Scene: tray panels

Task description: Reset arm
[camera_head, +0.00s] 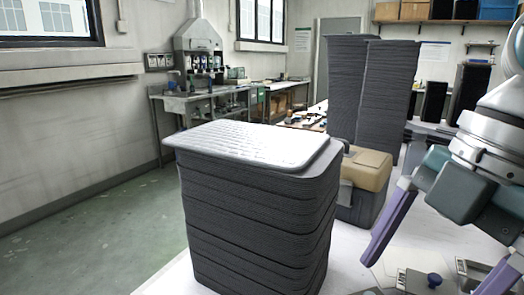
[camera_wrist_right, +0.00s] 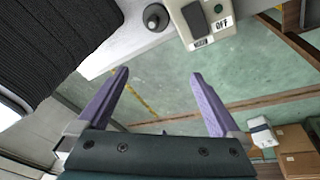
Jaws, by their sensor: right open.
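A stack of dark grey tray panels (camera_head: 258,228) stands on the white table, with a pale, ridged panel (camera_head: 250,143) lying flat on top. My right gripper (camera_head: 430,277) is at the right of the head view, apart from the stack, its purple fingers spread. The right wrist view shows the same gripper (camera_wrist_right: 160,73) open, with nothing between the fingers. A dark ribbed stack (camera_wrist_right: 60,40) fills the upper left of that view. My left gripper is in neither view.
A tan-lidded toolbox (camera_head: 366,170) sits just behind the stack. Two tall dark stacks (camera_head: 388,95) stand farther back. A switch box marked OFF (camera_wrist_right: 205,22) and a black knob (camera_wrist_right: 155,17) show at the table edge. Green floor (camera_head: 95,235) is open at left.

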